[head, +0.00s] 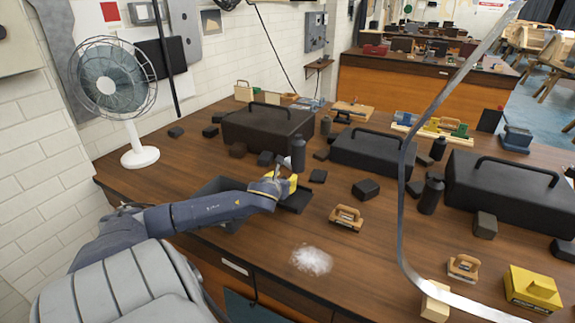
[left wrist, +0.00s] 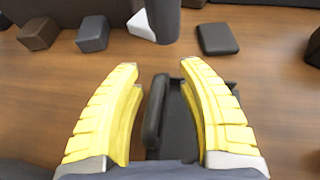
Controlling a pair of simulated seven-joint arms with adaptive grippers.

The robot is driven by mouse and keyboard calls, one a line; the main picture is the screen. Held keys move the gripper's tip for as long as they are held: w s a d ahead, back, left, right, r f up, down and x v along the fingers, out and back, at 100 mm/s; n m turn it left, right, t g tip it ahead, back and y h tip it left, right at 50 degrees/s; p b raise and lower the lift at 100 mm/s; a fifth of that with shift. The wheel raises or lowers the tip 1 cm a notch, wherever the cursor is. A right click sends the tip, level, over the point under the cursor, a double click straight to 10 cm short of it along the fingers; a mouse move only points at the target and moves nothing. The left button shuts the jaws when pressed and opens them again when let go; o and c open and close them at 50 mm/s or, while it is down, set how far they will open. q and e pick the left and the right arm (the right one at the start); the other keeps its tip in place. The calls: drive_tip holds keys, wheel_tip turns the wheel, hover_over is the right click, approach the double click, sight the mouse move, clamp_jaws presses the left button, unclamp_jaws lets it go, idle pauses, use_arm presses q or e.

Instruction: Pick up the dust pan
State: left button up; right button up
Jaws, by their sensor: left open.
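The dust pan is a dark, shallow pan (head: 296,201) on the wooden table, partly hidden by my left arm in the head view. The left wrist view shows its dark handle (left wrist: 155,112) and part of its tray. My left gripper (head: 287,184), with yellow fingers, is at the pan. In the left wrist view its fingers (left wrist: 160,70) are open, one on each side of the handle, with gaps showing. I cannot tell how far above the table the fingertips are. My right gripper is not in view.
A dark bottle (head: 298,153) stands just beyond the gripper, with small dark blocks (head: 318,176) around it. Large dark toolboxes (head: 268,128) stand behind. A wood-handled brush (head: 346,218) and white dust (head: 312,261) lie nearer. A white fan (head: 113,85) stands left. Table around the dust is clear.

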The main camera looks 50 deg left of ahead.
use_arm(q)
drive_tip(key=shift+c, duration=0.3)
clamp_jaws()
idle(0.5)
